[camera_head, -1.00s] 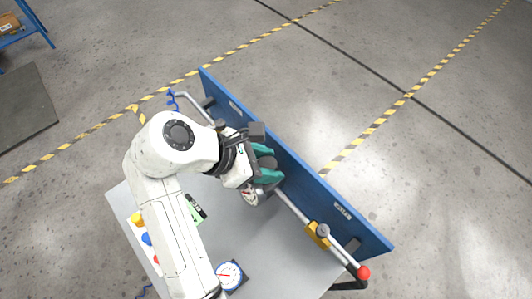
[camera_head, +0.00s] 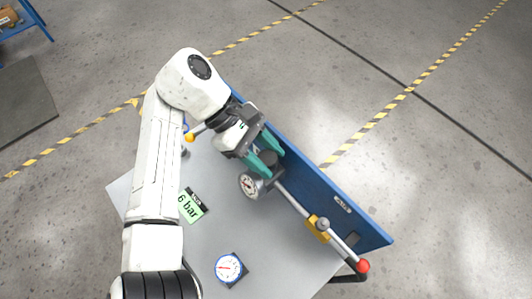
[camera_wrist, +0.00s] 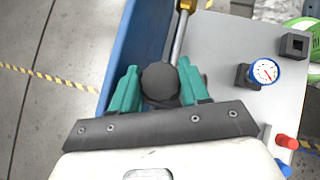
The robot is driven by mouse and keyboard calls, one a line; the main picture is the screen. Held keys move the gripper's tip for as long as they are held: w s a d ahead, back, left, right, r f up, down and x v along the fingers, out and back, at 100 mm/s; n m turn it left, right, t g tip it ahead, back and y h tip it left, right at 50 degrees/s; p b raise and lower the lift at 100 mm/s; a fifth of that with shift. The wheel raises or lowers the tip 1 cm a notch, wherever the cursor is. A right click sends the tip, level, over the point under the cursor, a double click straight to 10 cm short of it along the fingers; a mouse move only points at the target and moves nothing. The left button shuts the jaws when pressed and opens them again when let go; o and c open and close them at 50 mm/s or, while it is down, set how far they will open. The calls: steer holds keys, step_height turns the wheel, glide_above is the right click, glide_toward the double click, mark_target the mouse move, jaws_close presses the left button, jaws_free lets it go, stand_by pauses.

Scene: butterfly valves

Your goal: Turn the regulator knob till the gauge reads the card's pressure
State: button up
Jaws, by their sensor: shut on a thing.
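The regulator knob (camera_head: 268,158) is dark and round, on the pipe along the blue panel. My gripper (camera_head: 265,154) has its teal fingers on either side of it and is shut on it. In the wrist view the knob (camera_wrist: 160,84) sits between the fingers (camera_wrist: 158,90). A round gauge (camera_head: 250,186) with a white face and dark rim is beside the knob; its reading is too small to tell. The green card (camera_head: 190,206) lies on the grey table and reads "6 bar".
A blue-rimmed gauge (camera_head: 229,268) stands on the front of the table (camera_head: 285,255); it also shows in the wrist view (camera_wrist: 264,72). The blue panel (camera_head: 345,215) rises behind the pipe. A yellow valve body (camera_head: 317,229) and a red ball end (camera_head: 362,266) are at the right.

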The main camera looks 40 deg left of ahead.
steer(key=m+g, duration=0.3)
steer(key=shift+w+d+m, duration=0.1)
steer(key=shift+m, duration=0.3)
steer(key=m+g, duration=0.3)
steer(key=m, duration=0.1)
steer(key=m+g+y, duration=0.2)
steer(key=m+g, duration=0.1)
steer(key=m, duration=0.1)
steer(key=shift+d+m, duration=0.1)
steer(key=shift+m, duration=0.2)
steer(key=m+g+y, duration=0.1)
steer(key=m+y, duration=0.1)
steer(key=m, duration=0.1)
steer(key=shift+f+m+g, duration=0.1)
steer(key=shift+m+g, duration=0.3)
steer(key=m+y, duration=0.6)
steer(key=m, duration=0.1)
steer(key=shift+f+g, duration=0.1)
steer(key=shift+g, duration=0.3)
steer(key=m+y, duration=0.1)
steer(key=m, duration=0.1)
steer(key=m+t+y, duration=0.1)
steer(key=m+y, duration=0.1)
steer(key=m+t+y, duration=0.1)
steer(key=m, duration=0.1)
steer(key=shift+s, duration=0.25)
steer(key=shift+m+y, duration=0.3)
